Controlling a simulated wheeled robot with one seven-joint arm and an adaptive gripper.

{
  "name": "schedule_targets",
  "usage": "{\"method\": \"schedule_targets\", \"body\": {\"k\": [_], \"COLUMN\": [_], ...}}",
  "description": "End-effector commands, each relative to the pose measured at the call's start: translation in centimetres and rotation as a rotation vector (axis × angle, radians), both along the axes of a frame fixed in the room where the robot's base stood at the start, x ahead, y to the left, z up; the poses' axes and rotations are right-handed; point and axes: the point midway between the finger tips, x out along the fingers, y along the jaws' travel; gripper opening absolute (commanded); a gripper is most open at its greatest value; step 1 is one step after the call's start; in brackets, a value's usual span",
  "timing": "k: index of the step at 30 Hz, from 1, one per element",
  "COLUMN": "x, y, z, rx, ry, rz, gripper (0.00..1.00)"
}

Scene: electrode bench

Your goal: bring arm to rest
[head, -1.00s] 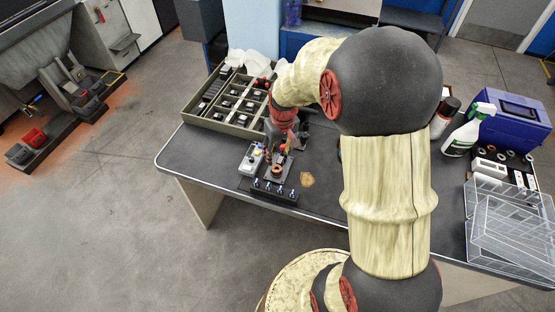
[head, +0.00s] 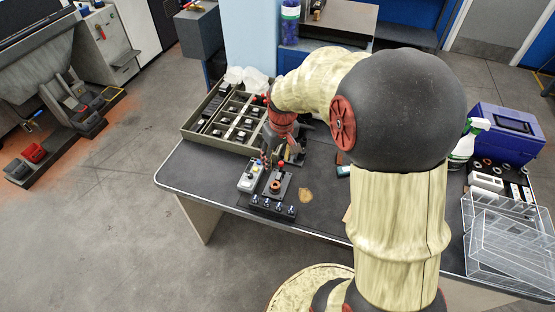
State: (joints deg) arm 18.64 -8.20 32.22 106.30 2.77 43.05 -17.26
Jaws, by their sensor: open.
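A small black jig (head: 284,192) stands near the front edge of the dark bench, left of centre in the head view. A copper-coloured round piece (head: 276,187) sits on it. It may be the bushing in the ring, but it is too small to be sure, and no number can be read. My gripper (head: 268,160) is open, just behind the jig and apart from the copper piece. Its fingers are dark and small in the view, and nothing shows clearly between them. My arm hides part of the bench to the right.
A grey box with buttons (head: 249,176) stands left of the jig, and a black strip with several pegs (head: 272,207) in front. A compartment tray (head: 192,134) lies behind left. A tan patch (head: 305,195), clear racks (head: 505,230) and a blue case (head: 510,135) are to the right.

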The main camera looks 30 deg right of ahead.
Motion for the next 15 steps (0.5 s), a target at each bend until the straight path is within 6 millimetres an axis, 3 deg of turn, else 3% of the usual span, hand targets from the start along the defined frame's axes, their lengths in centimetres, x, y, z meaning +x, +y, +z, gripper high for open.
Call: {"method": "schedule_targets", "body": {"k": [9, 15], "x": [0.0, 0.0], "y": [0.0, 0.0], "z": [3.2, 3.3], "rx": [0.0, 0.0], "ry": [0.0, 0.0], "rz": [0.0, 0.0], "gripper": [0.48, 0.48]}}
